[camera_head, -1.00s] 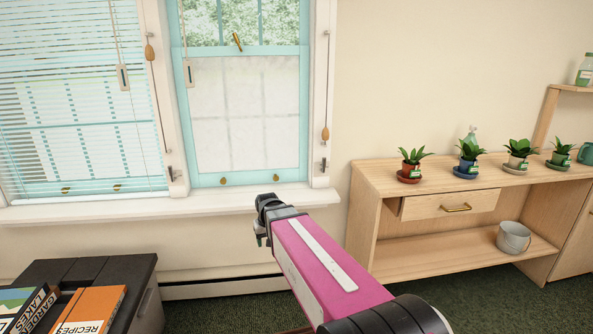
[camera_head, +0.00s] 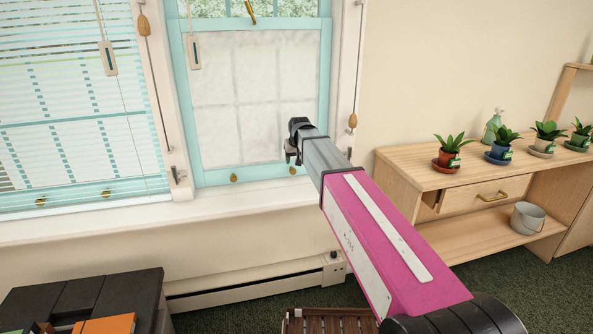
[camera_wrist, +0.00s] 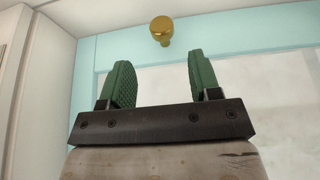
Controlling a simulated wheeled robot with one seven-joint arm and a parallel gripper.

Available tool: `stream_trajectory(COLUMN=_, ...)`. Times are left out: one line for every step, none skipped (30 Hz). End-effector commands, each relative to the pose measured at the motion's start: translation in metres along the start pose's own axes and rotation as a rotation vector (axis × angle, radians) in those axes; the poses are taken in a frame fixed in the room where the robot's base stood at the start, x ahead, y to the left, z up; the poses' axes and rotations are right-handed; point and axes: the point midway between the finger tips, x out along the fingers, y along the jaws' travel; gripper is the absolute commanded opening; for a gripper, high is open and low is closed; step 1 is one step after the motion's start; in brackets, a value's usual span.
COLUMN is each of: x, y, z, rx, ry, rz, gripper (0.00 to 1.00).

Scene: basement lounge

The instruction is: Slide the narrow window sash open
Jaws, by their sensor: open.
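The narrow window sash (camera_head: 183,110) has a light blue frame around a frosted pane and is down, its bottom rail near the sill. Two small gold knobs sit on that rail, a left knob (camera_head: 234,178) and a right knob (camera_head: 292,171). My gripper (camera_head: 291,157) is in front of the sash's lower right part, just above the right knob in the picture. In the wrist view my gripper (camera_wrist: 160,72) is open with green fingers and nothing between them. A gold knob (camera_wrist: 161,30) shows beyond the fingertips, apart from them, on the blue rail (camera_wrist: 230,40).
A wider window with blinds (camera_head: 70,110) is at left. Cords with tassels (camera_head: 352,120) hang beside the sash. The white sill (camera_head: 130,220) runs below. A wooden shelf unit (camera_head: 405,165) with potted plants stands right, a dark cabinet (camera_head: 80,290) lower left.

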Motion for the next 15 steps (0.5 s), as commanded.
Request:
stream_trajectory(x=0.012, y=0.0, z=-0.001, rx=0.0, ry=-0.003, rz=0.0, gripper=0.57)
stream_trajectory(x=0.017, y=0.0, z=-0.001, rx=0.0, ry=-0.003, rz=0.0, gripper=0.57)
stream_trajectory(x=0.025, y=0.0, z=-0.001, rx=0.0, ry=-0.002, rz=0.0, gripper=0.57)
stream_trajectory(x=0.03, y=0.0, z=-0.001, rx=0.0, ry=-0.002, rz=0.0, gripper=0.57)
stream_trajectory(x=0.035, y=0.0, z=-0.001, rx=0.0, ry=-0.002, rz=0.0, gripper=0.57)
stream_trajectory(x=0.042, y=0.0, z=-0.001, rx=0.0, ry=-0.003, rz=0.0, gripper=0.57)
stream_trajectory(x=0.047, y=0.0, z=-0.001, rx=0.0, ry=-0.003, rz=0.0, gripper=0.57)
stream_trajectory(x=0.051, y=0.0, z=-0.001, rx=0.0, ry=-0.002, rz=0.0, gripper=0.57)
stream_trajectory(x=0.056, y=0.0, z=-0.001, rx=0.0, ry=-0.001, rz=0.0, gripper=0.57)
stream_trajectory(x=0.06, y=0.0, z=-0.001, rx=0.0, ry=-0.002, rz=0.0, gripper=0.57)
stream_trajectory(x=0.063, y=0.0, z=-0.001, rx=0.0, ry=-0.002, rz=0.0, gripper=0.57)
stream_trajectory(x=0.068, y=0.0, z=-0.001, rx=0.0, ry=-0.002, rz=0.0, gripper=0.57)
stream_trajectory(x=0.07, y=0.0, z=0.0, rx=0.0, ry=-0.002, rz=0.0, gripper=0.57)
stream_trajectory(x=0.072, y=0.0, z=0.0, rx=0.0, ry=-0.002, rz=0.0, gripper=0.57)
stream_trajectory(x=0.074, y=0.0, z=0.0, rx=0.0, ry=-0.001, rz=0.0, gripper=0.57)
